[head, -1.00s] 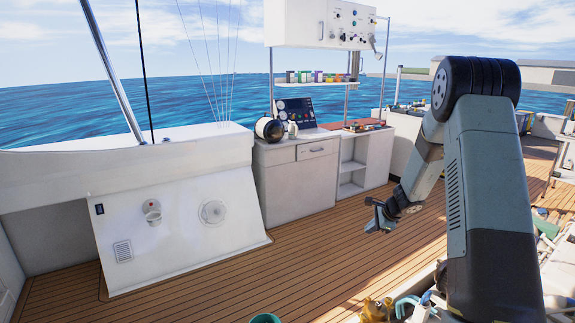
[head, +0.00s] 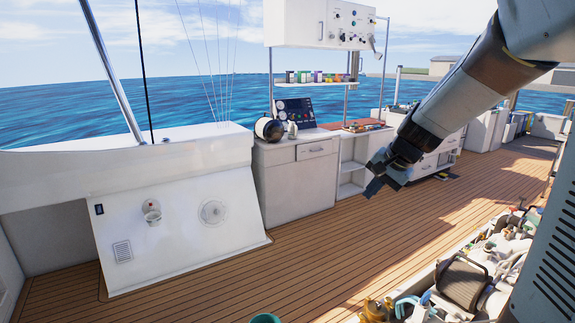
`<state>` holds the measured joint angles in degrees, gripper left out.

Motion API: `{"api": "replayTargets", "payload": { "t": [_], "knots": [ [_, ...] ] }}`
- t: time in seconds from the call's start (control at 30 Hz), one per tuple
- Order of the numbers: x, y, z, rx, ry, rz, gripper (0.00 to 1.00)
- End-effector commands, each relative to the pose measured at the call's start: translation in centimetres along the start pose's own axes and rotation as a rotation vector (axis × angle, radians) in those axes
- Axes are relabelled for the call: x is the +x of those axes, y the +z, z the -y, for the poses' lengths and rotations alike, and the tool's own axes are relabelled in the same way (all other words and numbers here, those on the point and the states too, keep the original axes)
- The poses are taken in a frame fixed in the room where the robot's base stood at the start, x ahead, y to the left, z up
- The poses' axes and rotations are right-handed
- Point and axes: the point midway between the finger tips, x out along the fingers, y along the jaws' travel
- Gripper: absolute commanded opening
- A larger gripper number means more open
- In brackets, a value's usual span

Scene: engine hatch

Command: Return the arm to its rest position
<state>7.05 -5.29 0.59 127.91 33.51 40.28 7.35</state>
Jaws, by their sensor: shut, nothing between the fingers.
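My gripper (head: 385,178) hangs at the end of my arm, right of the middle of the head view. It is in the air above the wooden deck (head: 300,262), in front of the white cabinets. It is small and dark here, and it is shut with nothing in it. My arm reaches down and left to it from the upper right corner. Another part of my arm fills the lower right edge.
A white slanted panel (head: 180,232) stands at the left. A cabinet with a drawer (head: 317,149) stands behind the deck. A crate of mixed gear (head: 480,270) lies at the lower right. A green bucket (head: 265,319) shows at the bottom edge. The middle deck is clear.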

Motion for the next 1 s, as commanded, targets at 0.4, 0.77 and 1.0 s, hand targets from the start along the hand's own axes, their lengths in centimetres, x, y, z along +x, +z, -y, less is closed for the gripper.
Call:
{"api": "replayTargets", "payload": {
  "t": [0.4,0.77,1.0],
  "knots": [
    [-8.3,8.6,-3.1,-0.352,0.101,-0.066,0.0],
    [-13.2,14.5,-8.0,-0.612,0.219,-0.142,0.0],
    [-14.7,16.4,-10.2,-0.698,0.274,-0.174,0.0]
  ]
}}
